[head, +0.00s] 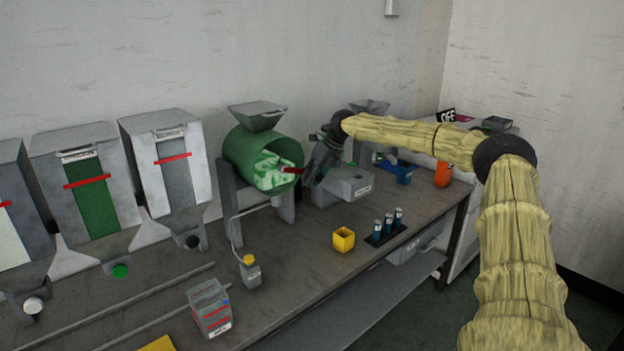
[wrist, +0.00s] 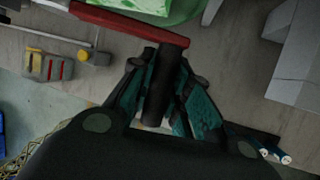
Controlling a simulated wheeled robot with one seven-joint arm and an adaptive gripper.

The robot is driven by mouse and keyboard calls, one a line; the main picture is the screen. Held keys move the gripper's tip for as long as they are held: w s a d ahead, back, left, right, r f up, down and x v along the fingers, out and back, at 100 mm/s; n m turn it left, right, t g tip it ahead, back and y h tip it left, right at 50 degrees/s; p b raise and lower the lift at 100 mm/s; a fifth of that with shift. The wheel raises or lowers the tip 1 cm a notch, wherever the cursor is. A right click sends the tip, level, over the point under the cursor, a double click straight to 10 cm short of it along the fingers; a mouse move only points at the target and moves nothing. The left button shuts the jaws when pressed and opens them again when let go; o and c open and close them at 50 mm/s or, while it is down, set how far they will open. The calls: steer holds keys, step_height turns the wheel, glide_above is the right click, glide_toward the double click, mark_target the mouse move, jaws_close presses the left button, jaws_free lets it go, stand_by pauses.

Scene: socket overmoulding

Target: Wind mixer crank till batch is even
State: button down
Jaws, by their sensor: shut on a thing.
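The mixer is a green drum (head: 240,150) on grey legs with a grey hopper above it. Its open end shows a batch (head: 272,170) of green with white patches, visibly streaked. The red crank arm (head: 292,170) is at the drum's front; it also shows in the wrist view (wrist: 130,24), with a dark handle (wrist: 160,75) standing off its end. My gripper (wrist: 158,100) is shut on this handle, its teal-lined fingers on both sides. In the head view my gripper (head: 318,165) is right of the drum and partly hides the crank.
Grey dispensers (head: 88,190) stand along the wall at left. A yellow cup (head: 344,239), a rack of blue-capped vials (head: 386,232), a small bottle (head: 250,271) and a grey box with red stripes (head: 210,308) are on the bench. A grey machine (head: 345,186) stands close behind my gripper.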

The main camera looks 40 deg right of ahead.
steer(key=shift+a+f+b, duration=0.15)
steer(key=shift+f+b, duration=0.15)
steer(key=shift+f, duration=0.2)
steer(key=c, duration=1.3)
jaws_free()
steer(key=shift+s+d+r, duration=0.15)
steer(key=shift+d+r, duration=0.05)
steer(key=shift+r, duration=0.3)
steer(key=v, duration=1.1)
steer(key=shift+d, duration=0.1)
